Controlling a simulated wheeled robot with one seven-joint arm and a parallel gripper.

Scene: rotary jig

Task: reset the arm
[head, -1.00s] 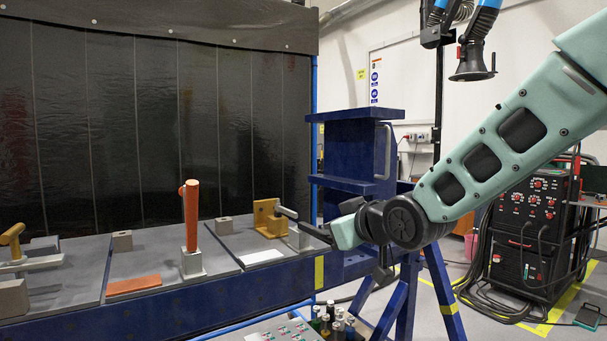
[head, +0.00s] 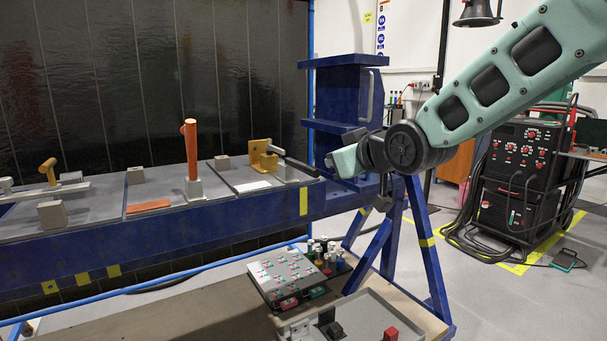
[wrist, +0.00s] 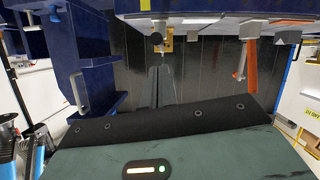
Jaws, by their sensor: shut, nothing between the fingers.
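An ochre bracket (head: 259,155) with a dark lever (head: 299,166) stands on the right panel of the blue bench. The lever slopes down toward the right front. My gripper (head: 329,162) is just right of the lever's free end in the head view; whether they touch I cannot tell. In the wrist view, which looks upside down, my gripper (wrist: 161,68) shows as narrow, dark, closed fingers, with the ochre bracket (wrist: 169,45) beyond. An upright orange lever (head: 191,150) stands in a grey base on the middle panel. An ochre-handled lever (head: 48,171) lies across a grey bar at left.
A blue steel post (head: 338,100) rises behind my gripper. Grey blocks (head: 53,214) sit on the bench panels. In front are a button panel (head: 285,272), several small bottles (head: 330,258) and a tray (head: 365,315). A black welding unit (head: 515,175) stands at right.

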